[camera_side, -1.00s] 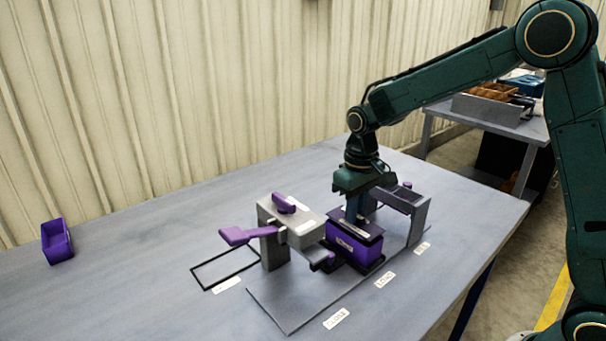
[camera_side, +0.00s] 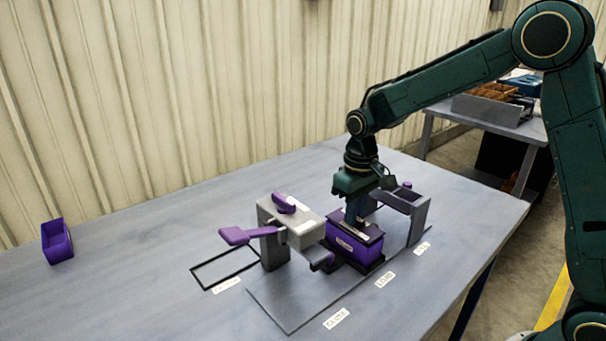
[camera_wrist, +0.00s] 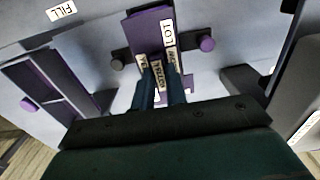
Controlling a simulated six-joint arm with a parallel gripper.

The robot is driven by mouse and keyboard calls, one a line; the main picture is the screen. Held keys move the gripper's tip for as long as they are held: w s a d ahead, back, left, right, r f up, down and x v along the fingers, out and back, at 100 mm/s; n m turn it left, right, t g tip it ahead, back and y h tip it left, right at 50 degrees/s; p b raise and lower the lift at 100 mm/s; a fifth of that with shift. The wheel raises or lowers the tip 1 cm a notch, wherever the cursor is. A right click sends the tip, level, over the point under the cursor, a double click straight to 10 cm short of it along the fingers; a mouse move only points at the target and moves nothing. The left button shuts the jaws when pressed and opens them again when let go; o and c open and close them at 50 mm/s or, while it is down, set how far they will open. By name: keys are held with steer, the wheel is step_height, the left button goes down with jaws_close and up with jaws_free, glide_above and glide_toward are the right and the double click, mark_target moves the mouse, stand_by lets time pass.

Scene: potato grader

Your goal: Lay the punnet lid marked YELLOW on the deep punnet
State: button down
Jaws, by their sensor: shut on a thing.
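The deep punnet (camera_side: 364,252) is purple with a white label on its front, standing upright in the fixture on the base plate. In the wrist view, my gripper (camera_wrist: 160,80) is shut at the middle of the lid, among small labels, one seeming to read YELLOW (camera_wrist: 157,74). The fingers and lid hide the punnet's inside.
A grey block with a purple lever (camera_side: 238,235) stands close left of the punnet. A grey frame (camera_side: 412,205) stands close behind it to the right. A black outlined rectangle (camera_side: 205,286) is empty. Another purple punnet (camera_side: 57,242) stands far left.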

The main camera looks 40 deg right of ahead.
steer(key=shift+f, duration=0.3)
stand_by(0.5)
steer(key=c, duration=1)
jaws_free()
steer(key=shift+r, duration=0.1)
steer(key=shift+r, duration=3.4)
steer(key=shift+s+r, duration=0.1)
